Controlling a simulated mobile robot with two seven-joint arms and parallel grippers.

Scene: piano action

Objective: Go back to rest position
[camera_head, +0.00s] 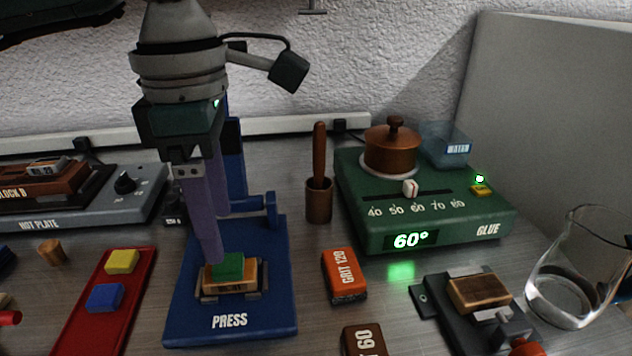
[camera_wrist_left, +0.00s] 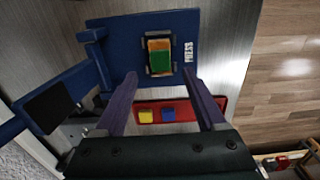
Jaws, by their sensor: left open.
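My left gripper (camera_head: 214,250) has purple fingers and hangs over the blue press (camera_head: 230,321) in the head view. In the left wrist view the gripper (camera_wrist_left: 163,85) is open, with its two fingers apart and nothing between them. A green block (camera_head: 228,266) sits on a wooden block in the press bed. The green block also shows in the left wrist view (camera_wrist_left: 158,60), beyond the fingertips and free of them. The fingers partly overlap the press in the head view. My right gripper is not in view.
A red tray (camera_head: 104,327) with yellow and blue blocks lies left of the press. Right of it are an orange grit block (camera_head: 344,276), a green glue heater (camera_head: 461,227) showing 60°, a brush holder (camera_head: 319,201) and a glass (camera_head: 566,300). A hot plate (camera_head: 75,207) stands at left.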

